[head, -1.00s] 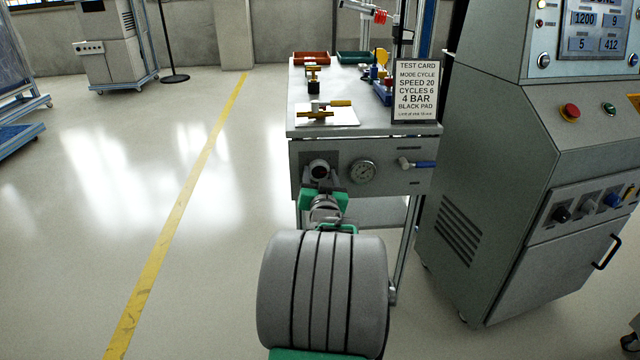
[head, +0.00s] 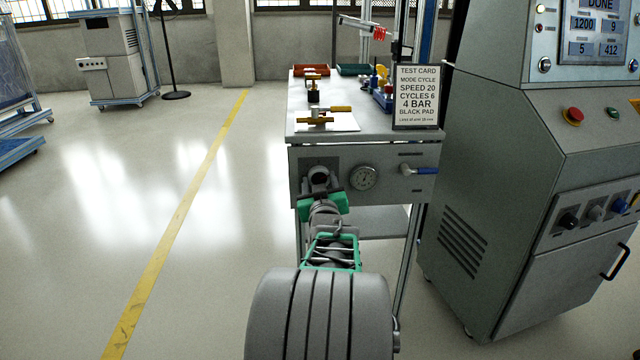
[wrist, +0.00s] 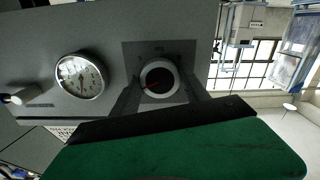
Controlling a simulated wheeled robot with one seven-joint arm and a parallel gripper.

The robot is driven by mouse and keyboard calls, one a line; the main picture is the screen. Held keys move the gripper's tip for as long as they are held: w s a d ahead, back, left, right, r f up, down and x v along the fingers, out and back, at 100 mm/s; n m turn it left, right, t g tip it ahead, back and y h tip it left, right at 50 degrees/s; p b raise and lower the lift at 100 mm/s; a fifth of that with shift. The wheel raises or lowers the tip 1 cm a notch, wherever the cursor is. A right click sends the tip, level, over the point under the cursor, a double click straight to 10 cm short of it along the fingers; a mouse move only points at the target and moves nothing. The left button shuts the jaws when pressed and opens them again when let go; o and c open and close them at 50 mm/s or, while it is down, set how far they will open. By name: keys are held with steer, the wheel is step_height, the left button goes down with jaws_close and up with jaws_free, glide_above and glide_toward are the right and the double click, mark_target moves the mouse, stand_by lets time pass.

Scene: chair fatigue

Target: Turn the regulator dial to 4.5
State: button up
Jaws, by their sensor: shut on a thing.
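The regulator dial (wrist: 160,82) is a round dark knob with a pale rim and a small red mark, on the grey front panel of the bench. My gripper (head: 320,184) reaches it in the head view and partly covers it. In the wrist view my gripper (wrist: 158,95) has its two dark fingers on either side of the dial, shut on it. The scale marks around the dial are too small to read. A round pressure gauge (head: 363,178) sits beside the dial; it also shows in the wrist view (wrist: 80,77), its reading unclear.
A lever valve with a blue handle (head: 422,171) is right of the gauge. A test card (head: 416,96) reading 4 BAR stands on the bench top (head: 370,128). A grey machine cabinet (head: 520,190) stands close on the right.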

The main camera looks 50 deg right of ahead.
steer(key=o, duration=1.4)
steer(key=shift+c, duration=0.2)
steer(key=p+v, duration=0.2)
steer(key=v, duration=0.5)
steer(key=shift+s+a, duration=0.25)
steer(key=shift+a, duration=0.05)
